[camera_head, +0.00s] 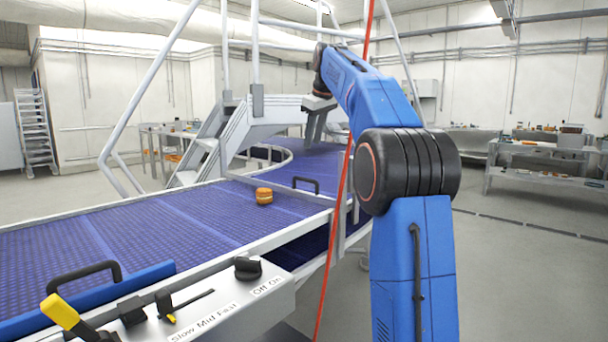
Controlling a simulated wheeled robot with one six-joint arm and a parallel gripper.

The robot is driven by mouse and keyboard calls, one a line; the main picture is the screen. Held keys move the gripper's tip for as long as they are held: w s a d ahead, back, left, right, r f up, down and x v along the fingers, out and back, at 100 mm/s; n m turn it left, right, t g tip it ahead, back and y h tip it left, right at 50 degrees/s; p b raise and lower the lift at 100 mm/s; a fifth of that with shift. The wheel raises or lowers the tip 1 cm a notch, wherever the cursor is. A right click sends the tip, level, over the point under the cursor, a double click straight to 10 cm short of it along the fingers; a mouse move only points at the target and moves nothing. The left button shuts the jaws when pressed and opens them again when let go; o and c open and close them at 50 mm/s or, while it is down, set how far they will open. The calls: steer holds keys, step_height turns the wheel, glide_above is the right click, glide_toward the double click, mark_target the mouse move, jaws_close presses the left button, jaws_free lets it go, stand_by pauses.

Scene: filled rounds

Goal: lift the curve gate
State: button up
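A second black handle (84,275) rises by a blue bar (92,300) at the front left. I cannot tell for sure which is the curve gate. My blue arm rises on the right and bends away towards the upper middle. Its dark wrist part is near the stairs in the picture, apart from both handles.
An orange-brown round item (264,196) sits on the blue belt (150,222). A control panel (225,305) with a knob and levers is in front. Grey stairs (222,135) stand beyond. A red cable (338,215) hangs before the belt.

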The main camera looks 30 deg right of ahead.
mark_target(306, 179)
steer(key=x, duration=1.4)
steer(key=shift+w+f, duration=0.1)
steer(key=shift+f, duration=0.25)
jaws_close()
